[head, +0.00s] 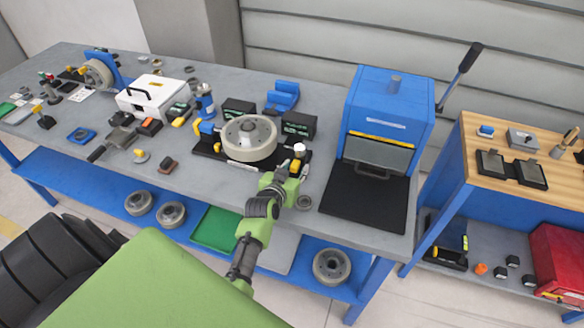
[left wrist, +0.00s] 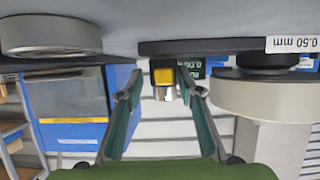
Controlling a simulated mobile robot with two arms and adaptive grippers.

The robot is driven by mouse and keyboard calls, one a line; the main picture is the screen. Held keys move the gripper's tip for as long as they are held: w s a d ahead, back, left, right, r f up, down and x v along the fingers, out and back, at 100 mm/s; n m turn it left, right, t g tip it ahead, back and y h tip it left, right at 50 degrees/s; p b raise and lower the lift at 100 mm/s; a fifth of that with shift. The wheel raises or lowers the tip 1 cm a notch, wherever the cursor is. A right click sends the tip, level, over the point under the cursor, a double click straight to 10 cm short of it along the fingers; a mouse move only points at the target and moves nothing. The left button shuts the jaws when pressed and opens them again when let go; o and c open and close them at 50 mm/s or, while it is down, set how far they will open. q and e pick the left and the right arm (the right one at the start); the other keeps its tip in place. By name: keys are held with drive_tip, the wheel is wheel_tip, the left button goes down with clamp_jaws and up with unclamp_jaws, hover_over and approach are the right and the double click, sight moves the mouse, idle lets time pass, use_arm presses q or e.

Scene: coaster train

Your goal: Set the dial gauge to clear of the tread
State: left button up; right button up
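A grey wheel (head: 249,138) lies flat on a black base (head: 212,150); its side shows in the left wrist view (left wrist: 265,97). A small post with a pale top (head: 299,149) and yellow lower part stands at the base's right end. In the upside-down left wrist view, the yellow and chrome post (left wrist: 163,78) appears between my left gripper's fingers (left wrist: 160,88). They are apart, with no visible grip on it. In the head view my left gripper (head: 286,172) is just in front of the post. I cannot tell which part is the dial gauge. My right gripper is out of view.
Black display boxes (head: 299,124) stand behind the wheel. A blue press (head: 388,110) with a dark mat (head: 368,197) is to the right. A grey ring (head: 304,203) lies near the front edge. A white case (head: 152,96) and several small tools crowd the left.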

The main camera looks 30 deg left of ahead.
use_arm(q)
drive_tip(key=shift+d, duration=0.15)
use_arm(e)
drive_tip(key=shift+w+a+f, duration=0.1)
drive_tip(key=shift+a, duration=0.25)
use_arm(q)
drive_tip(key=shift+s+r, duration=0.2)
drive_tip(key=shift+s, duration=0.25)
drive_tip(key=v, duration=0.6)
drive_tip(key=shift+s+d+r, duration=0.1)
drive_tip(key=shift+s+d, duration=0.05)
drive_tip(key=shift+d, duration=0.1)
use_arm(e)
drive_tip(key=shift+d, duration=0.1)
